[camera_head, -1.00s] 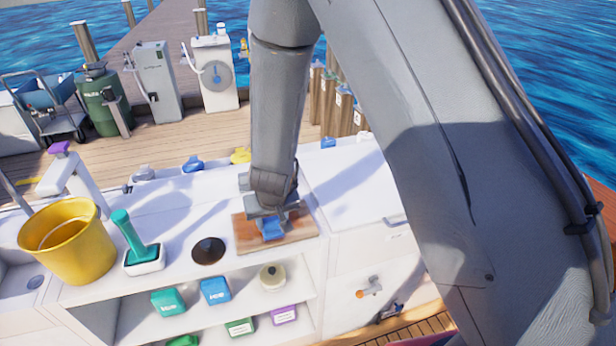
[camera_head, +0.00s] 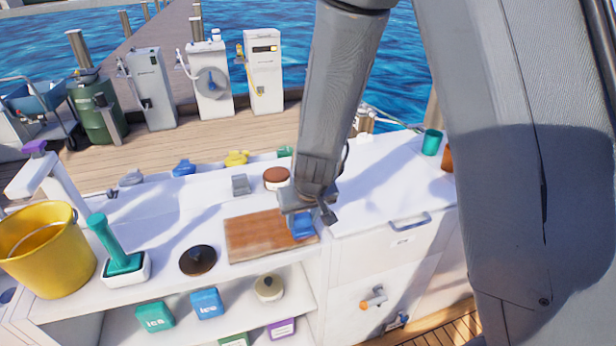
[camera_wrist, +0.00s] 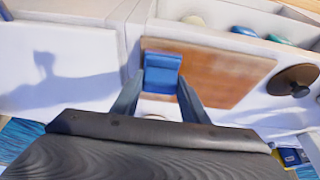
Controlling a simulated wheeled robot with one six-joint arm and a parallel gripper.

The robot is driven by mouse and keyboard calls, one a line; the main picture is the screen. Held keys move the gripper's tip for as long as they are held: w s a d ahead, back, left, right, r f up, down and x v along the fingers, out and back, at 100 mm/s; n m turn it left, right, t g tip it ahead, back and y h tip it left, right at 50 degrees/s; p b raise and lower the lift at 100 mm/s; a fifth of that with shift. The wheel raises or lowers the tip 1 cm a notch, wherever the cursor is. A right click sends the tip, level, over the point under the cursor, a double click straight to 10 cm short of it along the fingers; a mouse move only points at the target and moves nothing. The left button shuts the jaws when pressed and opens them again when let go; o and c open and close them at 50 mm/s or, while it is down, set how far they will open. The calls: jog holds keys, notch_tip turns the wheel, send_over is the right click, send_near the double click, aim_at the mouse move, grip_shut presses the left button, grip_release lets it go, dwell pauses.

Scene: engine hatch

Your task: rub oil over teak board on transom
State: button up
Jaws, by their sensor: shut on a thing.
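The teak board (camera_head: 262,236) is a brown wooden rectangle lying flat on the white counter. It also shows in the wrist view (camera_wrist: 215,78). My gripper (camera_head: 303,222) is over the board's right end in the head view. It is shut on a blue block-like applicator (camera_head: 302,228), which also shows between the fingers in the wrist view (camera_wrist: 162,74). The applicator is at the board's end; whether it presses on the wood I cannot tell. Part of the board is hidden by my gripper.
A round dark lid (camera_head: 198,260), a teal-handled tool in a white tray (camera_head: 122,268) and a yellow bucket (camera_head: 48,250) stand left of the board. A brown-topped round tin (camera_head: 277,178) is behind it. The counter to the right is mostly clear.

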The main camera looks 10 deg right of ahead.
jog(key=d+b, duration=0.2)
jog(key=d, duration=0.1)
jog(key=shift+w+d+f, duration=0.1)
jog(key=shift+w, duration=0.25)
jog(key=shift+d, duration=0.25)
notch_tip(320, 180, up, 3)
jog(key=shift+s+a+f+p, duration=0.1)
jog(key=shift+a+p, duration=0.05)
jog(key=shift+p, duration=0.75)
notch_tip(320, 180, up, 6)
jog(key=p, duration=0.6)
jog(key=shift+f, duration=0.2)
